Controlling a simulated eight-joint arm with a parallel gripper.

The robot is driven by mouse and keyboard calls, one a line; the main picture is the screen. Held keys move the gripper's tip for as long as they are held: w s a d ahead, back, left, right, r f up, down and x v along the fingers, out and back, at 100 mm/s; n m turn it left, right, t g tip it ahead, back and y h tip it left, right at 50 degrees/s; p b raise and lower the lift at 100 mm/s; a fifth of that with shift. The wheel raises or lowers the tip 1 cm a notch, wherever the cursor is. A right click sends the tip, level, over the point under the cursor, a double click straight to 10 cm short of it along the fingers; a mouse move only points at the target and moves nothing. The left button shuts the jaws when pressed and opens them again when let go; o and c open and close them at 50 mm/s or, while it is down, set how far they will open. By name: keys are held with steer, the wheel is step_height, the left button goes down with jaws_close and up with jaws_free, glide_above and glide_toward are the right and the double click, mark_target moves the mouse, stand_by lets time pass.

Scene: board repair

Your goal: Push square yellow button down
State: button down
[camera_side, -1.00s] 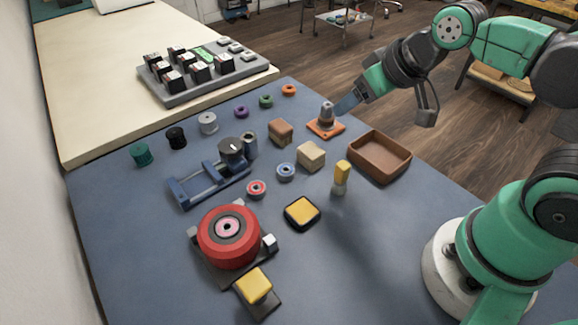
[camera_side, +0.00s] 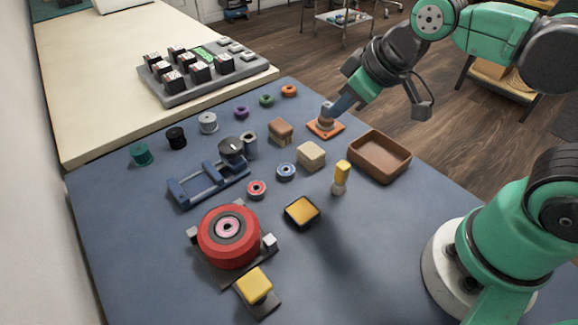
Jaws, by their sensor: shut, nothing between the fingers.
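A square yellow block (camera_side: 254,284) sits raised on a dark plate at the front of the red round device (camera_side: 222,236). A second square yellow pad (camera_side: 301,210) sits in a black frame on the mat, to the right of the device. I cannot tell for sure which of them is the button. My gripper (camera_side: 333,110) is shut and empty, far behind both yellow squares. In the picture its tip overlaps the grey cone on an orange base (camera_side: 322,128); I cannot tell whether they touch.
A blue frame (camera_side: 205,187) and several spools lie left. The mat's front right is clear.

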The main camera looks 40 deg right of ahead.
steer(key=a+n+g, duration=0.2)
steer(key=a+n, duration=0.5)
steer(key=n+g+h, duration=0.1)
steer(key=n+g, duration=0.2)
steer(key=n, duration=1.4)
glide_toward(255, 283)
steer(key=shift+w+a, duration=0.1)
steer(key=shift+a, duration=0.15)
steer(key=shift+w+d+f, duration=0.15)
steer(key=shift+f, duration=1.55)
steer(key=shift+w+d+f, duration=0.15)
steer(key=shift+f, duration=1.55)
